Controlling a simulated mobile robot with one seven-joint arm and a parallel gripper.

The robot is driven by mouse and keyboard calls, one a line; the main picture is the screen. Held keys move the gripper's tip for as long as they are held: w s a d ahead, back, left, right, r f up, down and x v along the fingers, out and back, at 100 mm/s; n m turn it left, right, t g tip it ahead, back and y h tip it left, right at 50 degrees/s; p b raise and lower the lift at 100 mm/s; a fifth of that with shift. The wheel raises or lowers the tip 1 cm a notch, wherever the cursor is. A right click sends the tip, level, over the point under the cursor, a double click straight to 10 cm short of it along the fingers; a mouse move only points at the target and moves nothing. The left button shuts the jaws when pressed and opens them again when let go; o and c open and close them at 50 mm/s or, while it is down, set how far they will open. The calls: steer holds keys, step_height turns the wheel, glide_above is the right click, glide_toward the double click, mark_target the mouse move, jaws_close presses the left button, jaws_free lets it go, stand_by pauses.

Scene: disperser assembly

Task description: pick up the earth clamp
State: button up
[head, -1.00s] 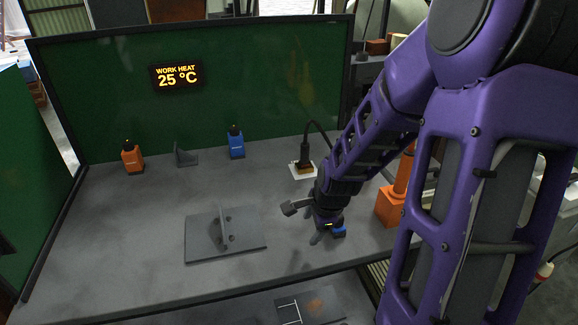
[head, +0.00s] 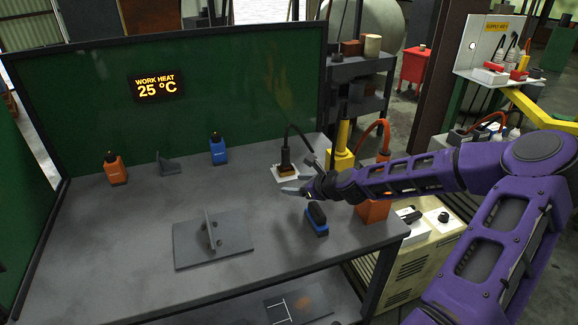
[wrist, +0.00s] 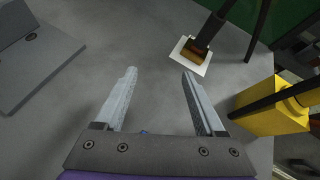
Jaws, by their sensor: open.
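I cannot tell for certain which piece is the earth clamp. A black-handled tool with a brownish metal block and a black cable (head: 286,163) stands on a white pad (head: 280,178) at the table's back right. In the wrist view this tool (wrist: 196,49) is beyond my fingertips, to the upper right. A yellow holder (head: 341,150) stands right of it; in the wrist view the holder (wrist: 262,112) is close on the right, with a dark bar across it. My gripper (head: 295,190) is open and empty (wrist: 158,72), over the table just in front of the pad.
A blue-and-black object (head: 316,222) stands below my gripper. An orange holder (head: 372,210) with an orange cable is on the right, close under my arm. A grey plate with an upright fin (head: 213,245) lies left.

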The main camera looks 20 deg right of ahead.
steer(key=w+d+r+m+t+h, duration=0.1)
steer(key=w+d+r+m+t, duration=0.1)
steer(key=d+m, duration=0.3)
steer(key=n, duration=0.1)
glide_toward(288, 163)
steer(key=x, duration=0.6)
steer(key=shift+w+a+b, duration=0.1)
steer(key=shift+w+b, duration=0.15)
steer(key=shift+b, duration=0.1)
steer(key=shift+f+x, duration=0.2)
steer(key=shift+x, duration=2.45)
steer(key=shift+s, duration=0.1)
jaws_close()
steer(key=shift+r, duration=0.1)
